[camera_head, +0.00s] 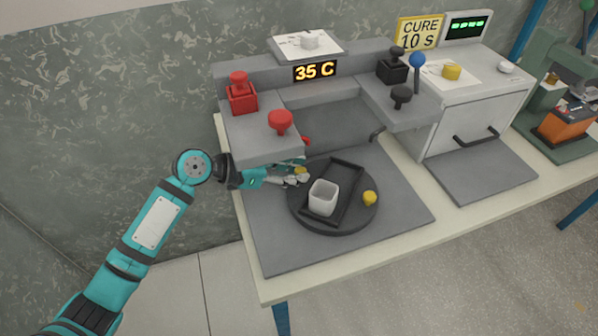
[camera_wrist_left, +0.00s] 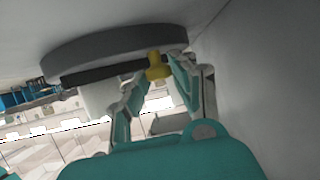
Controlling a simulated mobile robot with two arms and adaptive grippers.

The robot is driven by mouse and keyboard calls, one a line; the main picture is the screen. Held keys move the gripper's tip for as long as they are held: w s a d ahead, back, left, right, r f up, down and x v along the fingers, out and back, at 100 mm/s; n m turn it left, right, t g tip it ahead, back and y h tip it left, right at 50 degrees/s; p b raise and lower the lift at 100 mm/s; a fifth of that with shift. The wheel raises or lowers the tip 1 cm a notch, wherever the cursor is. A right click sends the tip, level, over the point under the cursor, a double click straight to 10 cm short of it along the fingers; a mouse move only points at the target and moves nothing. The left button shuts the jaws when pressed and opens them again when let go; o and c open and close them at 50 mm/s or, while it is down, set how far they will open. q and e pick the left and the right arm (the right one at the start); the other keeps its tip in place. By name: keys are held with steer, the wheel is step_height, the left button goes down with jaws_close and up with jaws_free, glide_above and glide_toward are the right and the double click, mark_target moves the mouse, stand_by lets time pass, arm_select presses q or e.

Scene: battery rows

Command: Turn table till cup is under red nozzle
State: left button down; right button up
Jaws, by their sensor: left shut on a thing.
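The round dark turntable (camera_head: 330,226) carries a black tray (camera_head: 347,172) with a white cup (camera_head: 323,197) standing in it. A yellow knob (camera_head: 370,198) stands at the turntable's right rim. My left gripper (camera_head: 301,176) is at the turntable's back left rim, shut on another yellow knob (camera_head: 301,170). In the left wrist view this knob (camera_wrist_left: 157,65) lies between the fingers (camera_wrist_left: 160,80), below the turntable edge (camera_wrist_left: 115,50). The red nozzle (camera_head: 305,141) pokes out under the red-marked left housing, behind the cup. The cup is on the front side, away from it. My right gripper is out of view.
A dark nozzle (camera_head: 376,134) is under the right housing. A grey oven (camera_head: 475,105) stands right. The grey mat (camera_head: 395,225) is clear in front.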

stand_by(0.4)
arm_select(q)
steer(key=c, duration=1.1)
jaws_free()
steer(key=v, duration=1.2)
steer(key=shift+w, duration=0.1)
